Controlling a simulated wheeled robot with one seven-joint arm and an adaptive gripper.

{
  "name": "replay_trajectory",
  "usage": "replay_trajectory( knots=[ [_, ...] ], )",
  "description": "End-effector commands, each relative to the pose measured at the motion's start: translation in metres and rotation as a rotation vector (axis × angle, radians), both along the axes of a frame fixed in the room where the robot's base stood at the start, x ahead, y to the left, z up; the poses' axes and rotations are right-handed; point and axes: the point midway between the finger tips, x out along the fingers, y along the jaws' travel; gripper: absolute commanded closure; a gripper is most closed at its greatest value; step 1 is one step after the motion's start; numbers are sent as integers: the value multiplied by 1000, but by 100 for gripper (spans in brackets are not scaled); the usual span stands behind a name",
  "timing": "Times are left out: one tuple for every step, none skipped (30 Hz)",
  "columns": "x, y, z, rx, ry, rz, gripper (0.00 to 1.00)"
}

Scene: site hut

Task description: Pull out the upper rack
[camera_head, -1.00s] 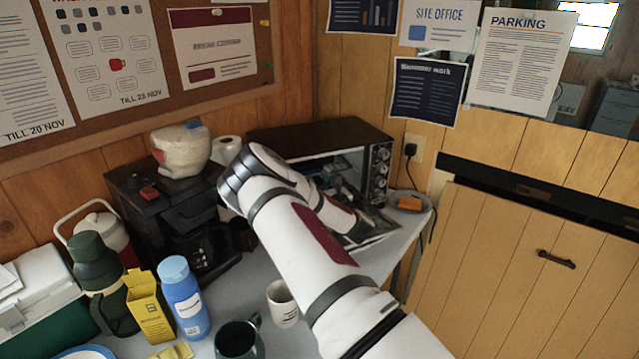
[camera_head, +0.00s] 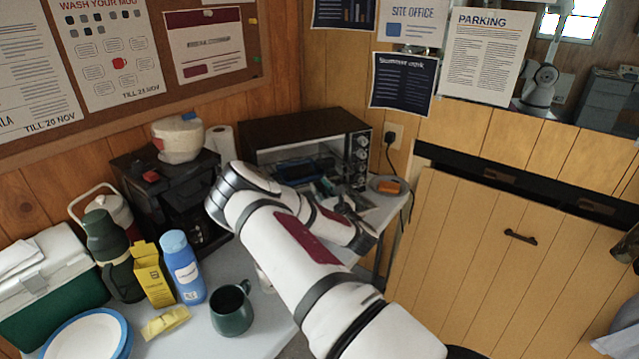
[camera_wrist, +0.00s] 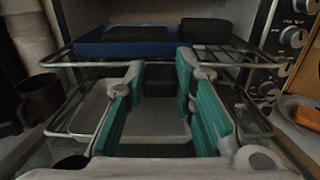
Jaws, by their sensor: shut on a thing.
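The toaster oven (camera_head: 310,128) stands open at the back of the counter. In the wrist view its upper rack (camera_wrist: 68,58) is a wire rack whose front bar runs across the picture. A blue tray (camera_wrist: 115,48) and a dark block (camera_wrist: 206,32) rest on the rack. My gripper (camera_wrist: 160,68) reaches in from the front, with one teal-padded finger on each side of the middle. It is shut on the upper rack at its front bar; the exact contact is hard to see. A lower rack with a pale tray (camera_wrist: 95,108) shows below. My arm hides part of the oven front in the head view.
A coffee maker (camera_head: 165,200) stands left of the oven. A blue bottle (camera_head: 183,266), yellow box (camera_head: 152,275) and green mug (camera_head: 232,309) stand on the counter at left. An orange item on a plate (camera_head: 388,187) lies right of the oven, beside its knobs (camera_wrist: 292,35).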

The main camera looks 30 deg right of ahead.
Motion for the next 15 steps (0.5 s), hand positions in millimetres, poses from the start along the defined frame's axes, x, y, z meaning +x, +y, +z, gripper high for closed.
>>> replay_trajectory(
  knots=[
    [-3, 1, 0, 1, 2, 0, 100],
    [-3, 1, 0, 0, 2, 0, 100],
    [-3, 1, 0, 0, 2, 0, 100],
    [-3, 1, -1, 0, 2, 0, 100],
    [-3, 1, -1, 0, 1, 0, 100],
    [-3, 1, -1, 0, 1, 0, 100],
    [-3, 1, -1, 1, 1, 0, 100],
    [-3, 1, -1, 0, 1, 0, 100],
    [-3, 1, -1, 0, 1, 0, 100],
    [-3, 1, -1, 0, 1, 0, 100],
    [-3, 1, -1, 0, 1, 0, 71],
    [-3, 1, -1, 0, 1, 1, 62],
    [-3, 1, -1, 0, 1, 0, 55],
    [-3, 1, -1, 0, 1, 0, 55],
    [-3, 1, -1, 0, 1, 0, 55]
  ],
)
